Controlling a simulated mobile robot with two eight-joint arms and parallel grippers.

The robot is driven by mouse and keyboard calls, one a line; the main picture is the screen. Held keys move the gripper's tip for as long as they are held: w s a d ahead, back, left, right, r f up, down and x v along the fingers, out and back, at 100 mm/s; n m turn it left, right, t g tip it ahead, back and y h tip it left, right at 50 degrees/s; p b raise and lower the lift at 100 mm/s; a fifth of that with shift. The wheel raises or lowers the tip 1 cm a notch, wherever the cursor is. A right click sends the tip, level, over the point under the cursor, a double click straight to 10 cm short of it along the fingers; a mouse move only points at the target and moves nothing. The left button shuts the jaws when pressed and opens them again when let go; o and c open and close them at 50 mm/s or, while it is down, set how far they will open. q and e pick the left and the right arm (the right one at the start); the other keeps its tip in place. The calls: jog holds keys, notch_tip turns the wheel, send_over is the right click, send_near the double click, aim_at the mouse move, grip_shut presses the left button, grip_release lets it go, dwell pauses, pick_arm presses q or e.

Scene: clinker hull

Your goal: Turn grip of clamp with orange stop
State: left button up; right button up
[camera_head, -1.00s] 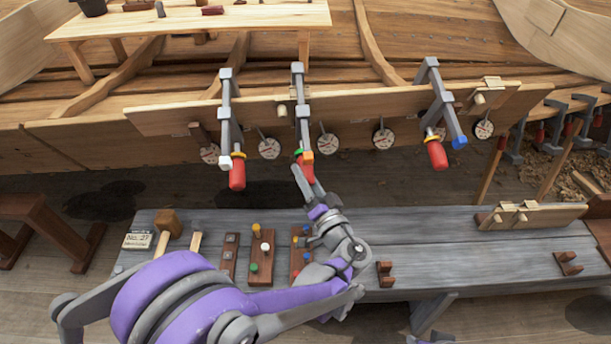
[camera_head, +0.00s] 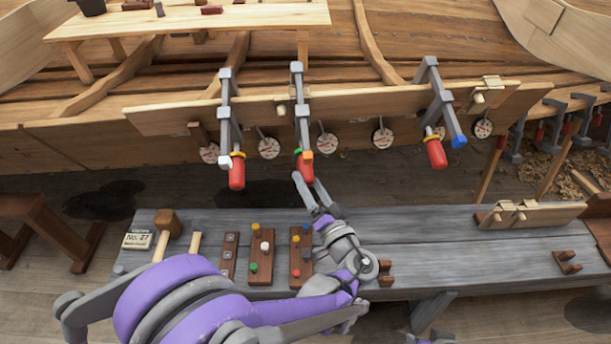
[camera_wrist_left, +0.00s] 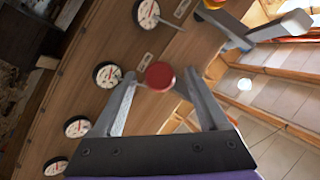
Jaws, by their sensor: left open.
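The clamp with the orange stop (camera_head: 308,155) is the middle one of three on the hull plank. It has a green collar (camera_head: 299,153), and its red grip (camera_head: 306,170) hangs down. My left gripper (camera_head: 307,187) is open just below that grip. In the left wrist view the round red end of the grip (camera_wrist_left: 159,76) shows between the spread fingers of the left gripper (camera_wrist_left: 160,88); contact cannot be told.
The left clamp (camera_head: 226,110) has a white stop, and the right clamp (camera_head: 440,105) a blue stop; both have red grips. Round dials (camera_head: 383,138) hang along the plank. A grey bench (camera_head: 440,240) below carries a mallet (camera_head: 168,222), pegged boards and wooden holders.

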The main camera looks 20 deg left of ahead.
pick_arm(q)
jog(key=r+v, duration=0.1)
jog(key=v, duration=0.7)
jog(key=shift+f, duration=0.5)
pick_arm(e)
jog(key=shift+r, duration=0.1)
pick_arm(q)
jog(key=shift+a, duration=0.1)
jog(key=s+a+f+g+h, duration=0.2)
jog(key=s+a+f+g, duration=0.15)
jog(key=a, duration=0.25)
jog(key=s+a+f+g+h, duration=0.1)
jog(key=s+a+f+g, duration=0.1)
jog(key=a+f+g, duration=0.3)
jog(key=s+f+n+g+h, duration=0.1)
jog(key=s+g+h, duration=0.1)
jog(key=s+h, duration=0.9)
notch_tip(320, 180, up, 17)
jog(key=t+y+p, duration=0.1)
jog(key=p, duration=1.4)
jog(key=shift+s+d+y, duration=0.15)
jog(key=shift+d+y, duration=0.15)
jog(key=shift+d, duration=0.2)
pick_arm(e)
notch_tip(320, 180, up, 17)
jog(key=w, duration=0.2)
jog(key=shift+t, duration=0.4)
